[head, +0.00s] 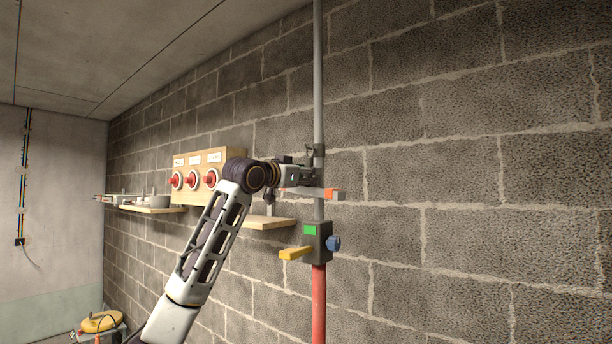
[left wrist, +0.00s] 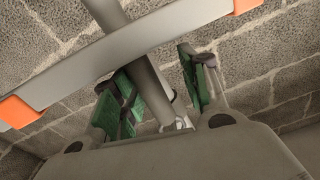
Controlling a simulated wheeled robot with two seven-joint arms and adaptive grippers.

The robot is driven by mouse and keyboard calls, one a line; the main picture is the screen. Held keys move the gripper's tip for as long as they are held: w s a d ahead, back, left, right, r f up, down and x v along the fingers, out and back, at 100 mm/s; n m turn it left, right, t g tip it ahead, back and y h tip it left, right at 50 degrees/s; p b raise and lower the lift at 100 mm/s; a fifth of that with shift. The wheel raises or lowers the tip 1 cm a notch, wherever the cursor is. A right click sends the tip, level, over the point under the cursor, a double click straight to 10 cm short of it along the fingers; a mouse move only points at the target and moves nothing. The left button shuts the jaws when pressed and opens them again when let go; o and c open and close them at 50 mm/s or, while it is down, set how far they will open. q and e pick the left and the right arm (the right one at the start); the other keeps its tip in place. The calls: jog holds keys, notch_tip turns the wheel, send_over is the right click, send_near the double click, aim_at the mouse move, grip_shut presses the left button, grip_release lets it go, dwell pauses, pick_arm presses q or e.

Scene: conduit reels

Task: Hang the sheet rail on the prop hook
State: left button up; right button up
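The sheet rail (head: 308,192) is a pale bar with orange ends, lying roughly level across the prop's grey tube (head: 318,90). In the left wrist view the rail (left wrist: 190,20) crosses in front of the tube (left wrist: 150,88). My left gripper (head: 312,164) is at the prop, just above the rail in the head view. In the left wrist view its green-padded fingers (left wrist: 162,92) stand apart, with the tube showing between them and the rail outside the gap. The prop hook is not clearly visible; a dark bracket (head: 318,151) sits on the tube. I cannot tell whether the rail rests on a hook.
A wooden shelf (head: 262,222) and a switch board (head: 212,160) are on the block wall behind my arm.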

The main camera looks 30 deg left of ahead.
pick_arm(q)
jog(key=shift+s, duration=0.2)
jog(key=s+a, duration=0.1)
jog(key=s, duration=1)
jog(key=shift+s+f, duration=0.3)
dwell(0.7)
